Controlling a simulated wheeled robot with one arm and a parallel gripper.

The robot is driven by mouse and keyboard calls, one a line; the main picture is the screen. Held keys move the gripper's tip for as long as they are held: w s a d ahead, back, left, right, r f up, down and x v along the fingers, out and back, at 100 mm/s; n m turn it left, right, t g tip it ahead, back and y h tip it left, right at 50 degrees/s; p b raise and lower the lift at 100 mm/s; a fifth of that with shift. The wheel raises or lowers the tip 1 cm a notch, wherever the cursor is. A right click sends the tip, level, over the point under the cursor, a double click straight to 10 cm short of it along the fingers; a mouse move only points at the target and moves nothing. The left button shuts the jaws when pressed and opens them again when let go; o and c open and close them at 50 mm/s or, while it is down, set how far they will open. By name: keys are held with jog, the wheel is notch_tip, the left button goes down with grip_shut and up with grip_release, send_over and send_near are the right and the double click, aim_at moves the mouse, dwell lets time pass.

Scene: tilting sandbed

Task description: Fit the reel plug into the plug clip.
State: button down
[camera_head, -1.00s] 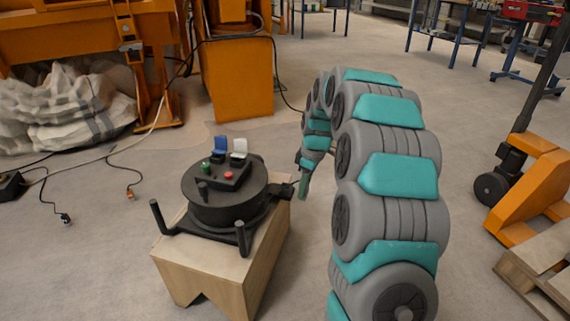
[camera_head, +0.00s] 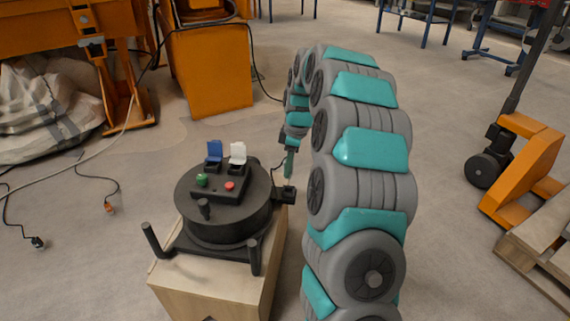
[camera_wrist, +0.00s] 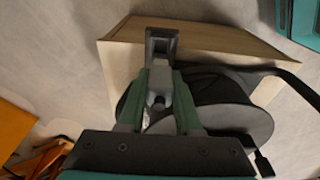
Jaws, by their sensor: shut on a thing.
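The black cable reel (camera_head: 225,210) sits on a wooden box, with blue and white socket lids and green and red buttons on top. A dark square clip (camera_head: 284,195) sticks out at its right side; it shows ahead of the fingers in the wrist view (camera_wrist: 161,43). My gripper (camera_head: 290,168) points down just above the clip. Its green fingers (camera_wrist: 160,88) are shut on a small greyish piece (camera_wrist: 158,102), seemingly the reel plug, mostly hidden between them. I cannot tell whether the plug touches the clip.
The wooden box (camera_head: 215,285) stands on open floor. Loose cables with an orange-ended plug (camera_head: 110,208) and a black plug (camera_head: 37,243) lie at left. An orange machine stands behind; an orange pallet truck (camera_head: 525,175) and pallet (camera_head: 540,245) are at right.

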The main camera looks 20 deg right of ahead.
aim_at(290, 177)
jog(key=shift+f+b, duration=0.4)
jog(key=shift+f, duration=1.8)
jog(key=shift+f, duration=1.15)
jog(key=shift+c, duration=0.2)
grip_release()
dwell(0.6)
jog(key=shift+r+p, duration=1)
jog(key=shift+r, duration=3)
